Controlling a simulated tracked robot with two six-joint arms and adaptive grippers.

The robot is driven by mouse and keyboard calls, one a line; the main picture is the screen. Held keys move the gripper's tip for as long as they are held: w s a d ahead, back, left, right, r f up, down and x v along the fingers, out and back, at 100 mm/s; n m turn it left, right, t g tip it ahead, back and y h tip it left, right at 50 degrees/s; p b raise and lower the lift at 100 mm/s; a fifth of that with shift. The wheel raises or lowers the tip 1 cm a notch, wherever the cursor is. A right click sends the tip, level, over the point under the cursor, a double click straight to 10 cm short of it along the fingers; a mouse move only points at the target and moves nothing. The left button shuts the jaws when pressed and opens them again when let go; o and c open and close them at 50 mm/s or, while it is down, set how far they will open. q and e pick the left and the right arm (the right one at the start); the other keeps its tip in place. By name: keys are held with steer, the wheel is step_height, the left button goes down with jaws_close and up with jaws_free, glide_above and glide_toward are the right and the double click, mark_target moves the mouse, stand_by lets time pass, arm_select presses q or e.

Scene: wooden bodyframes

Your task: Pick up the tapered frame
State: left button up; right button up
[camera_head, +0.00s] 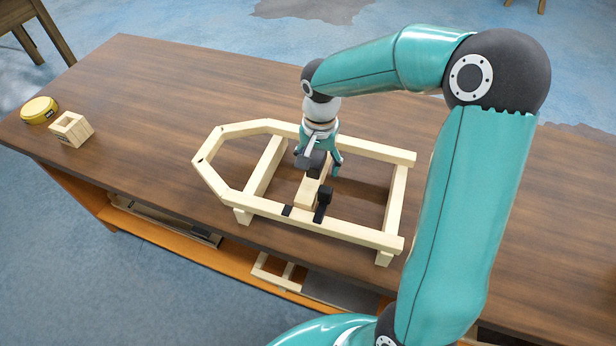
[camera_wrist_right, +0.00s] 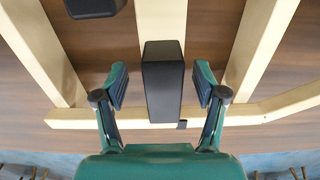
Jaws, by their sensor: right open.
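The tapered frame (camera_head: 355,234) is pale wood with a pointed left end, and it rests on the table on short feet. Crossbars join its two long rails. My right gripper (camera_head: 318,168) is above its middle crossbar, pointing down. In the right wrist view the frame (camera_wrist_right: 160,22) spreads under my open right gripper (camera_wrist_right: 161,84), whose two fingers stand either side of a black block (camera_wrist_right: 162,88) on the middle crossbar. I see gaps between fingers and block in that view. Part of the middle crossbar is hidden by the gripper in the head view. My left gripper is out of view.
The dark wooden table (camera_head: 150,100) is clear around the frame. A yellow round tape measure (camera_head: 39,110) and a small hollow wooden block (camera_head: 71,129) stand at the far left. A shelf below the front edge holds more wooden pieces (camera_head: 272,272).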

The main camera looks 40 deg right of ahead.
step_height(320, 180, down, 4)
steer(key=shift+w+f+p, duration=0.1)
steer(key=shift+w+p, duration=0.05)
steer(key=shift+p, duration=0.15)
jaws_close()
steer(key=shift+w, duration=0.15)
